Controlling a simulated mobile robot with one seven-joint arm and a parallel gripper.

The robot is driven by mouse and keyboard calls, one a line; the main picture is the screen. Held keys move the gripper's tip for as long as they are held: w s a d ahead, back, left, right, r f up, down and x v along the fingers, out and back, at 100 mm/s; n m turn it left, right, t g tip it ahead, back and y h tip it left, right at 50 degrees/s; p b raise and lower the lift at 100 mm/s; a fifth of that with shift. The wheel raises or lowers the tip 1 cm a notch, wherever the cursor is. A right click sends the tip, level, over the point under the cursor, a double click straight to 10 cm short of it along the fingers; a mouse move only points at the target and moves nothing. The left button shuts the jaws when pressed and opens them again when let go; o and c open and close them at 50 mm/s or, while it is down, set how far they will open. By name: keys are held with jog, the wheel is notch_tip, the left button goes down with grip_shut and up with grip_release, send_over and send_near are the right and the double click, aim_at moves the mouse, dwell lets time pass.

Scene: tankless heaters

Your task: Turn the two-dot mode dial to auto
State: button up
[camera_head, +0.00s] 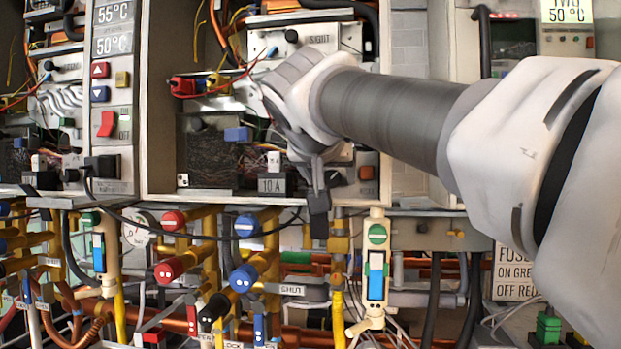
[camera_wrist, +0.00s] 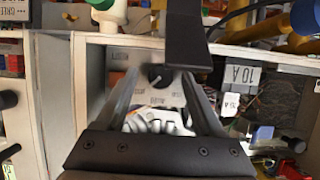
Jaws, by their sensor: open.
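A round black dial (camera_wrist: 157,77) sits on a pale plate with small printed labels in the wrist view. It lies between the two grey fingers of my gripper (camera_wrist: 160,88), with space on both sides. The labels and the dial's pointing direction are too blurred to read surely, and I see no two-dot mark beside it. The fingers are open and hold nothing.
An orange button (camera_head: 367,172) is close right of my gripper. Another black knob (camera_head: 291,36) is higher in the cabinet. Below are a red two-dot valve knob (camera_head: 168,270), a blue two-dot one (camera_head: 243,277) and a green-topped valve (camera_head: 377,235). A thin black cable crosses left of my gripper.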

dwell(0.3)
grip_shut()
jog(key=shift+w, duration=0.1)
dwell(0.4)
jog(key=n+h+p, duration=0.1)
jog(key=n, duration=0.1)
jog(key=shift+a+n+h+p, duration=0.15)
jog(key=shift+n+h+p, duration=0.15)
jog(key=shift+h, duration=0.1)
jog(key=n+h+p, duration=0.1)
jog(key=n+h, duration=0.1)
jog(key=n, duration=0.1)
jog(key=shift+a+f, duration=0.1)
jog(key=shift+n, duration=0.3)
grip_release()
